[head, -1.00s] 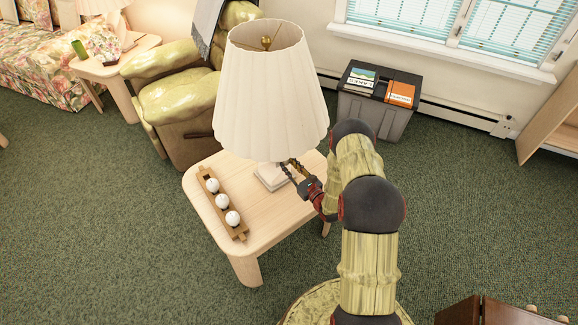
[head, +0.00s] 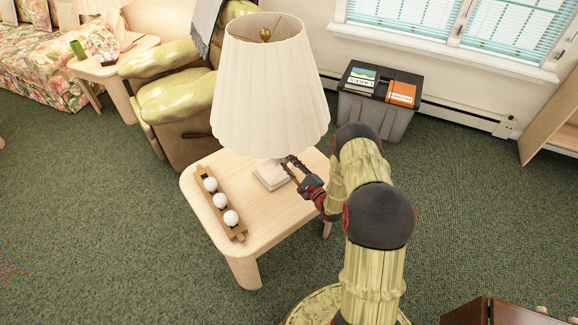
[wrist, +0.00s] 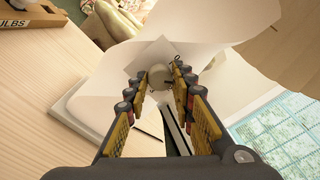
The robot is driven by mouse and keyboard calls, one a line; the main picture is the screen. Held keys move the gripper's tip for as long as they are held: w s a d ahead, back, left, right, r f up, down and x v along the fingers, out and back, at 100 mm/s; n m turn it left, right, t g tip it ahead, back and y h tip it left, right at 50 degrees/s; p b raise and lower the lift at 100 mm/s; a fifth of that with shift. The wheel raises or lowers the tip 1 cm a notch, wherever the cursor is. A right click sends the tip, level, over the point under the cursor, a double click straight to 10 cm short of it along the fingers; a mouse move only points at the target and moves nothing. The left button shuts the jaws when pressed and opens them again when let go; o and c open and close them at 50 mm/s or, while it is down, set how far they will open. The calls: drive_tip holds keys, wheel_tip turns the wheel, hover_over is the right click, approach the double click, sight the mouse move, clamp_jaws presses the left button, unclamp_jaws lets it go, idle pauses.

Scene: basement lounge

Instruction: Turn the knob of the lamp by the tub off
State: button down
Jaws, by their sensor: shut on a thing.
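The lamp with a white pleated shade (head: 270,95) stands on a pale wooden side table (head: 262,232), near the grey tub (head: 372,112). Its square white base (head: 272,176) shows below the shade. My gripper (head: 290,165) reaches in from the right under the shade's lower edge. In the wrist view my gripper (wrist: 160,84) has its fingertips on both sides of a small round pale knob (wrist: 159,75) and is shut on it. The head view does not show the knob clearly.
A wooden rack (head: 221,205) with several white bulbs lies on the table's left side. A green recliner (head: 185,95) stands behind the table. Another lamp (head: 100,5) is at the upper left. Books lie on the tub's lid. Carpet is clear at left.

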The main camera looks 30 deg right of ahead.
drive_tip(key=shift+n+y+b, duration=0.4)
drive_tip(key=shift+n+b, duration=1.75)
drive_tip(key=shift+n, duration=2.85)
drive_tip(key=c, duration=1.5)
unclamp_jaws()
drive_tip(key=shift+d, duration=0.1)
drive_tip(key=s+d, duration=0.2)
drive_tip(key=s, duration=1)
drive_tip(key=shift+f, duration=0.3)
drive_tip(key=shift+w, duration=0.1)
